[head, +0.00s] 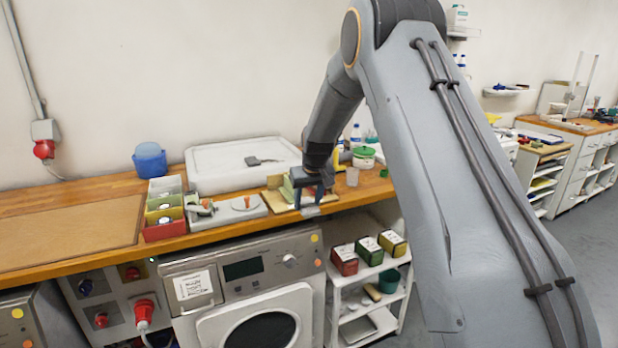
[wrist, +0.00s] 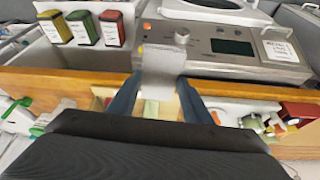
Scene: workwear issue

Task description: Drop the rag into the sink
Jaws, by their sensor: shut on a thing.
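A pale grey rag (wrist: 163,62) is held between the fingertips of my gripper (wrist: 158,84) in the wrist view. My gripper is shut on it. In the head view my gripper (head: 311,199) is at the counter's front edge, and a small part of the rag (head: 310,212) shows below it. A wide white basin (head: 207,187) with a raised rim, which looks like the sink, is on the counter left of and behind my gripper. A flat dark grey thing (head: 262,161) shows within its rim. My wrist hides part of the area behind the gripper.
A wooden box with a green block (head: 286,190) is right by my gripper. A washing machine (head: 245,290) is below.

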